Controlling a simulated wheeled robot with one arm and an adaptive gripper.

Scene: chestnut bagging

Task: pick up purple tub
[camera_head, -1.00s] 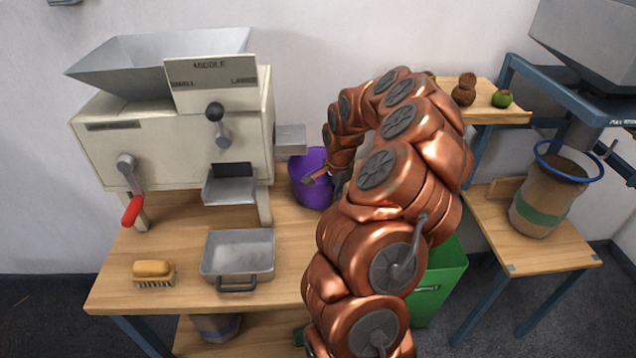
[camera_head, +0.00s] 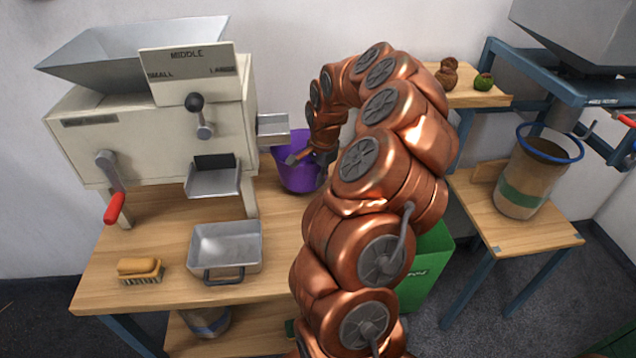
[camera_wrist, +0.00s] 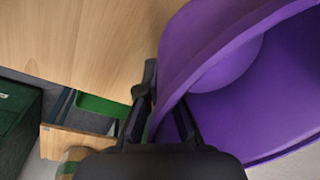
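The purple tub (camera_head: 296,176) is at the back of the wooden table, just right of the sorting machine and below its side chute. My gripper (camera_head: 298,158) is at its rim, partly hidden by my own arm. In the wrist view the tub (camera_wrist: 215,75) fills the right side, its wall running between the two dark fingers of my gripper (camera_wrist: 163,105), one outside and one inside. The fingers look shut on the wall. The tub appears slightly raised, but its gap from the table is hard to see. Its right side is hidden in the head view.
The cream sorting machine (camera_head: 150,135) and its chute (camera_head: 272,128) stand close on the left. A metal tray (camera_head: 226,245) and a brush (camera_head: 139,270) lie in front. A green crate (camera_head: 428,270) is to the right, by a side table with a sack (camera_head: 527,180).

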